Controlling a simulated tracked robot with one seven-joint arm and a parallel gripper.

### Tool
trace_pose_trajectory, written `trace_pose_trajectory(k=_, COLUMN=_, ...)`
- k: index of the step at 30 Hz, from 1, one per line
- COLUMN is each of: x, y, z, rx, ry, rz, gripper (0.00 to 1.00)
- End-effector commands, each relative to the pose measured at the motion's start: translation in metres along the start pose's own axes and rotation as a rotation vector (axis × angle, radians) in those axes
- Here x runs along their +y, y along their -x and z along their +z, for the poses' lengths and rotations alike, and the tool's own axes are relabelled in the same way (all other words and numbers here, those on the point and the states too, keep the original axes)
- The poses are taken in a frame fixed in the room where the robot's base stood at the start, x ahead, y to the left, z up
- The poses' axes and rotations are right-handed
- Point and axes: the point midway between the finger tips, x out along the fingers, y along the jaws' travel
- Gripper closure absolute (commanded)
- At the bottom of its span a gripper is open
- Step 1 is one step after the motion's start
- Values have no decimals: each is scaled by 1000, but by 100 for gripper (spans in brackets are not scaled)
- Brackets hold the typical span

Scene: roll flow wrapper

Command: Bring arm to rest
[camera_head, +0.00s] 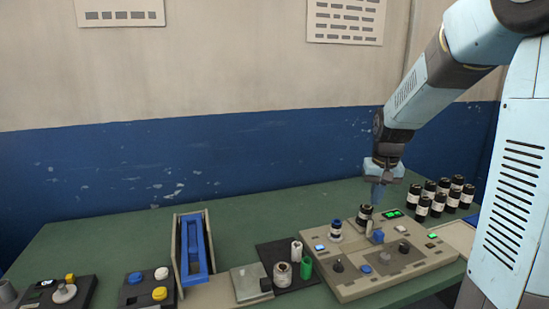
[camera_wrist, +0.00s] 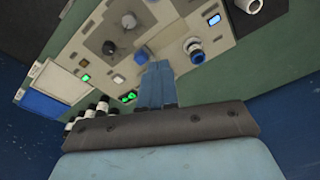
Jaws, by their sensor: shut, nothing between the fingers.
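My gripper (camera_head: 377,194) hangs at the end of my arm above the back of the beige control panel (camera_head: 350,287) in the head view. In the wrist view my gripper's blue fingers (camera_wrist: 155,85) are together with nothing between them, and they point toward the panel. The arm reaches in from the upper right, bent downward at the wrist. A dark, white-banded cylinder (camera_head: 364,214) stands on the panel just below and left of the fingertips. I cannot tell the exact gap between them.
Several dark bottles (camera_head: 437,203) stand behind the panel's right side. A blue-railed channel (camera_head: 194,244), a dark mat (camera_head: 290,262) with small rolls, and button boxes (camera_head: 148,288) lie left on the green table (camera_head: 110,235). A wall (camera_head: 200,150) rises behind. The air left of my arm is clear.

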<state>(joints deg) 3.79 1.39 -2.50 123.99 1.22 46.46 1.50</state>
Motion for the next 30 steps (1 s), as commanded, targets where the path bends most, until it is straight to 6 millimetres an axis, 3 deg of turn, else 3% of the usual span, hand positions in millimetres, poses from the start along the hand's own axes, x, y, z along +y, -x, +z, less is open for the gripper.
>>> trace_pose_trajectory(k=6, x=-8, y=48, z=42, rx=74, ry=32, rz=-10, gripper=100)
trace_pose_trajectory(k=15, x=-14, y=96, z=104, rx=171, ry=73, rz=-19, gripper=100)
trace_pose_trajectory(k=24, x=-16, y=126, z=168, rx=268, ry=115, rz=-25, gripper=100)
trace_pose_trajectory(k=30, x=-16, y=134, z=205, rx=321, ry=136, rz=-27, gripper=100)
